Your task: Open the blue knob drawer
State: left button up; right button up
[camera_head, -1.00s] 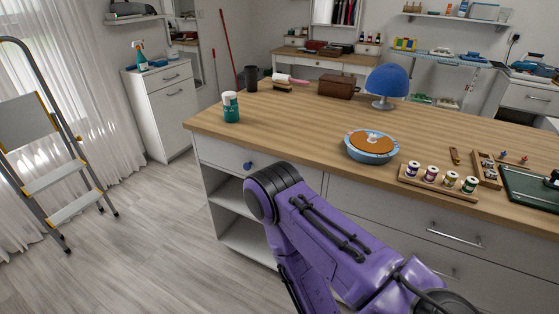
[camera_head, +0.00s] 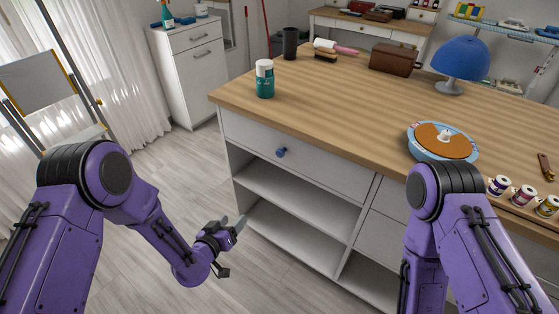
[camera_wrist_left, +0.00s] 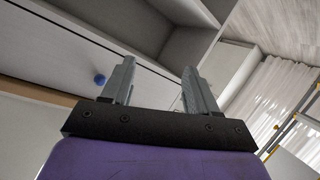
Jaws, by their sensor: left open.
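The white drawer (camera_head: 325,163) with the blue knob (camera_head: 281,153) is at the top left of the wooden-topped counter and is shut. My left gripper (camera_head: 236,226) is low in front of the open shelves, left of and below the knob. It is open and empty, its fingers apart from the cabinet. In the left wrist view my left gripper (camera_wrist_left: 156,84) shows two spread grey fingers, with the blue knob (camera_wrist_left: 99,79) to the left of them. My right arm comes in at the lower right in the head view; its gripper is out of view.
Open shelves (camera_head: 290,190) lie under the drawer. On the wooden counter top (camera_head: 340,95) stand a teal-and-white bottle (camera_head: 264,80), a round blue-rimmed tin (camera_head: 442,142) and a blue lamp (camera_head: 460,60).

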aim_at(278, 155)
pick_arm(q)
jog(key=w+d+r+m+t+h, duration=0.2)
jog(key=w+d+r+m+h, duration=0.35)
jog(key=w+d+r, duration=0.4)
jog(key=shift+n, duration=0.25)
jog(key=x, duration=0.2)
jog(key=r+x, duration=0.1)
jog(key=x, duration=0.5)
jog(key=shift+w+a+r, duration=0.15)
jog(key=shift+w+a, duration=0.1)
jog(key=shift+a, duration=0.15)
grip_shut()
